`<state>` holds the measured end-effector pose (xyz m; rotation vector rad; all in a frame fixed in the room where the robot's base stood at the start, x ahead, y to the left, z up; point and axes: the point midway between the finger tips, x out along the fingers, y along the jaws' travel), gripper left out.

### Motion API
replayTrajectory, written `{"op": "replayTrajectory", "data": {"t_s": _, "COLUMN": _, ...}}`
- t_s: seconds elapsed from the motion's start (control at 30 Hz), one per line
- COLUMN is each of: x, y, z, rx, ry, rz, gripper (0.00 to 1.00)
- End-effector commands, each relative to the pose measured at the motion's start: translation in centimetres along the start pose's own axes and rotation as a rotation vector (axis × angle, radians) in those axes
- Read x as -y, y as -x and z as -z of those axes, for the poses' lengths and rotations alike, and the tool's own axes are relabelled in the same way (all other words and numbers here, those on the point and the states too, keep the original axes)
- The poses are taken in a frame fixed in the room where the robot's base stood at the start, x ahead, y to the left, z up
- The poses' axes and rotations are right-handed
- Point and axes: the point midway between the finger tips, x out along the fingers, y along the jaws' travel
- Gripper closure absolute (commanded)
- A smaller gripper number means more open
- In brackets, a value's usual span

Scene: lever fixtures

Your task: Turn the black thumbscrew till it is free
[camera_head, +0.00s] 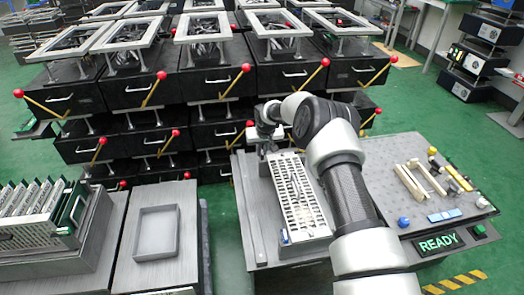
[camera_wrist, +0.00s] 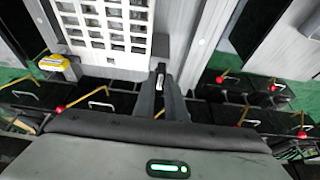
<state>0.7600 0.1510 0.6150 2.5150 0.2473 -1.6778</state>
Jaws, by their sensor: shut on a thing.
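A white perforated panel (camera_head: 296,190) lies on the grey workbench to the left of my arm; it also shows at the top of the wrist view (camera_wrist: 98,12). My gripper (camera_head: 266,150) is at the panel's far end. In the wrist view my gripper (camera_wrist: 161,76) has its two dark fingers close together at the panel's lower right corner. They are shut on the black thumbscrew (camera_wrist: 161,67), of which only a small dark part shows between the fingertips. In the head view the thumbscrew is hidden by my gripper and wrist.
A long grey bar (camera_head: 254,215) lies left of the panel. Pale bars (camera_head: 415,180), a blue knob (camera_head: 403,222) and a green READY sign (camera_head: 437,243) are on the bench's right. Black cabinets with red-knobbed yellow levers (camera_head: 215,85) stand behind. A grey tray (camera_head: 157,232) sits left.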

Motion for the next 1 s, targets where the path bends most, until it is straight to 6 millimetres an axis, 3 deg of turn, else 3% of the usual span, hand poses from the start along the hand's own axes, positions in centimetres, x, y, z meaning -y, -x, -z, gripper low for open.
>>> {"op": "replayTrajectory", "data": {"t_s": 0.37, "x": 0.1, "y": -0.1, "z": -0.2, "rx": 0.005, "ry": 0.004, "rz": 0.002, "gripper": 1.0}}
{"op": "replayTrajectory", "data": {"t_s": 0.4, "x": 0.1, "y": -0.1, "z": -0.2, "rx": 0.006, "ry": 0.004, "rz": 0.002, "gripper": 0.84}}
{"op": "replayTrajectory", "data": {"t_s": 0.5, "x": 0.1, "y": -0.1, "z": -0.2, "rx": 0.005, "ry": 0.004, "rz": 0.002, "gripper": 0.7}}
{"op": "replayTrajectory", "data": {"t_s": 0.83, "x": 0.0, "y": 0.3, "z": 0.0, "rx": 0.002, "ry": 0.004, "rz": 0.001, "gripper": 0.7}}
{"op": "replayTrajectory", "data": {"t_s": 1.0, "x": 0.0, "y": 2.8, "z": 0.2, "rx": 0.0, "ry": 0.004, "rz": 0.001, "gripper": 0.7}}
